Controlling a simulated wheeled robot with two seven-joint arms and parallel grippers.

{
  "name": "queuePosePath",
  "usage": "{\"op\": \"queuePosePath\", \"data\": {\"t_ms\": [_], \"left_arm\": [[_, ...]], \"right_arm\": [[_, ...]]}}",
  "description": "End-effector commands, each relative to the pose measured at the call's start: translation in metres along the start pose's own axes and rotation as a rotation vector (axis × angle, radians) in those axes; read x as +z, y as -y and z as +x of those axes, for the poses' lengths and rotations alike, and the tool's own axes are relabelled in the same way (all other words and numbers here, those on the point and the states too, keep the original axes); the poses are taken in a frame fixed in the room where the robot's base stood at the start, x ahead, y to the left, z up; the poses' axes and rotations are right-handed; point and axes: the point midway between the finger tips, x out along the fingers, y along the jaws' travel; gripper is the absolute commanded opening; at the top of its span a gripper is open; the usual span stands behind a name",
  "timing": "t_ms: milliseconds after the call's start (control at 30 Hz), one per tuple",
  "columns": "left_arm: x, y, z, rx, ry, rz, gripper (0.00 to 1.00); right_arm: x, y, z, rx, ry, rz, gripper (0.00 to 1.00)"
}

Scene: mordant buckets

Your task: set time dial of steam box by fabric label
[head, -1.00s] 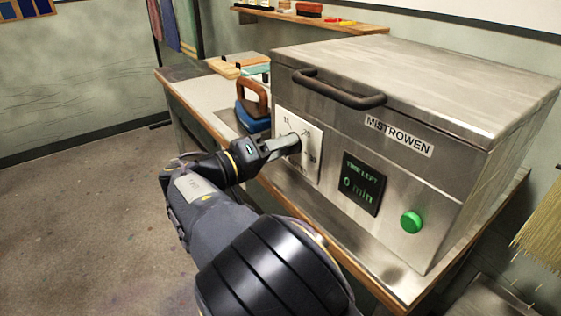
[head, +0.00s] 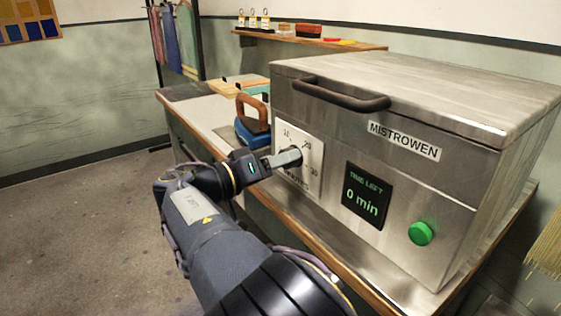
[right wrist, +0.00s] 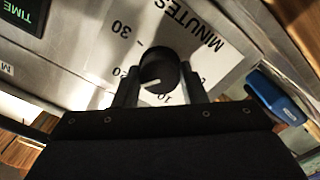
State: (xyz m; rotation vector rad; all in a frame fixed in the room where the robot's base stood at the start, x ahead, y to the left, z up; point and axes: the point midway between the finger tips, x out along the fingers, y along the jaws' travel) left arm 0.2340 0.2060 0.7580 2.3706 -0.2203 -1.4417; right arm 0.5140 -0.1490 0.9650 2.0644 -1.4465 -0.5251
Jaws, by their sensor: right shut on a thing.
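The steam box (head: 470,165) is a steel box marked MISTROWEN. Its white dial plate (head: 313,150) is marked in minutes. In the right wrist view the plate (right wrist: 205,38) shows 10, 20 and 30 around the black time dial (right wrist: 158,68). A white pointer mark on the dial lies on the side of the 10 and 20; its exact reading is unclear. My right gripper (head: 290,158) is shut on the dial, a finger on each side (right wrist: 160,88). The display (head: 366,196) reads TIME LEFT 0 min. I cannot pick out a fabric label. My left gripper is not in view.
A green button (head: 420,233) is at the box's lower right front. A blue block with a brown handle (head: 253,122) stands beside the dial side. Cloths (head: 184,38) hang on a rack behind. A wall shelf (head: 330,43) holds small tagged items.

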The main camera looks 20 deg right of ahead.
Motion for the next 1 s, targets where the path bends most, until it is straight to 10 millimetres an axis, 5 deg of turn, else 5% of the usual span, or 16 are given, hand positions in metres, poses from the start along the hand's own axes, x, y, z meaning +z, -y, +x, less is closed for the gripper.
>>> {"op": "queuePosePath", "data": {"t_ms": [33,67,233,567,1000], "left_arm": [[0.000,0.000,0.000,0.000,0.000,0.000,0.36],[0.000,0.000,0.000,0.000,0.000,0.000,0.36],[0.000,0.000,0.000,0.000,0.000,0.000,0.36],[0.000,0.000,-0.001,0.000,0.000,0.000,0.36],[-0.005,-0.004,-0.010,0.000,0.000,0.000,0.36]], "right_arm": [[0.002,0.001,-0.001,-0.002,0.004,-0.003,0.15],[0.002,0.001,-0.001,-0.002,0.004,-0.003,0.39],[0.001,0.001,0.000,-0.001,0.002,-0.003,0.59],[0.000,0.000,-0.005,-0.001,-0.001,-0.002,0.59],[0.000,0.000,-0.070,-0.001,-0.001,-0.002,0.59]]}}
